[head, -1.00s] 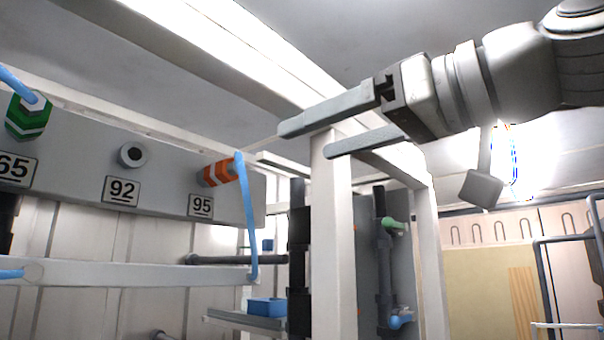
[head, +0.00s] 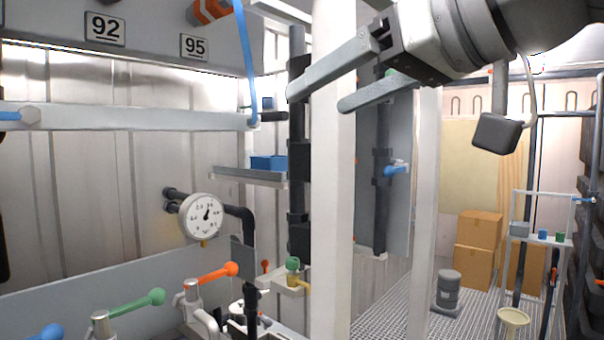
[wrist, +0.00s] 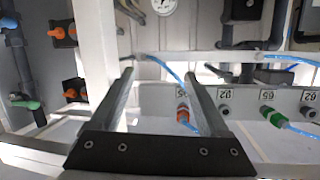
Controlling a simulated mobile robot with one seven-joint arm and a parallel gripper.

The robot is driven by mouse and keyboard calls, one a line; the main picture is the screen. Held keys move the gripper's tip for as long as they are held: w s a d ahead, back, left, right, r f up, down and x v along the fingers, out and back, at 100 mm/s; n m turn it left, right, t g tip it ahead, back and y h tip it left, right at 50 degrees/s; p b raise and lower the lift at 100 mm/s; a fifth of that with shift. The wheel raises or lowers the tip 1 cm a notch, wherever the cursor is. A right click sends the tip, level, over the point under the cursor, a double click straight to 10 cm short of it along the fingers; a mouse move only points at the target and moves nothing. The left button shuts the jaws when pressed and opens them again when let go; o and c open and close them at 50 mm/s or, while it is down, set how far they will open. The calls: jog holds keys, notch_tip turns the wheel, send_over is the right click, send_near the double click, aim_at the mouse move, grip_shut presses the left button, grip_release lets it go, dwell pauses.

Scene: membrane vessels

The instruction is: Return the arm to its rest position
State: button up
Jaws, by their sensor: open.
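My gripper (head: 345,82) is in the upper right of the head view, its two long grey fingers apart and pointing left. Nothing is between them. In the head view the fingers overlap a white upright post (head: 333,200); I cannot tell how close they are to it. In the wrist view my gripper (wrist: 158,82) shows open fingers. Past them are a panel with number plates and an orange fitting (wrist: 183,114) with a blue hose.
The 92 plate (head: 105,28) and 95 plate (head: 195,46) are at upper left. Below are a gauge (head: 202,216) and valve handles in orange (head: 218,273) and green (head: 137,303). Cardboard boxes (head: 478,250) and a shelf rack (head: 540,235) stand at the right, by open grating floor.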

jog(key=s+d+f+m+g+h, duration=0.2)
jog(key=d+f+h, duration=0.1)
jog(key=f, duration=1)
jog(key=s+d+f+m+g+h, duration=0.2)
jog(key=d+f+h, duration=0.1)
jog(key=f, duration=1.1)
jog(key=s+d+f+m+g+h, duration=0.1)
jog(key=s+d+f+m+h, duration=0.1)
jog(key=f, duration=1.2)
jog(key=s+d+h, duration=0.1)
jog(key=d, duration=0.1)
jog(key=shift+d+m+g+h, duration=0.3)
jog(key=shift+m+g+h, duration=0.1)
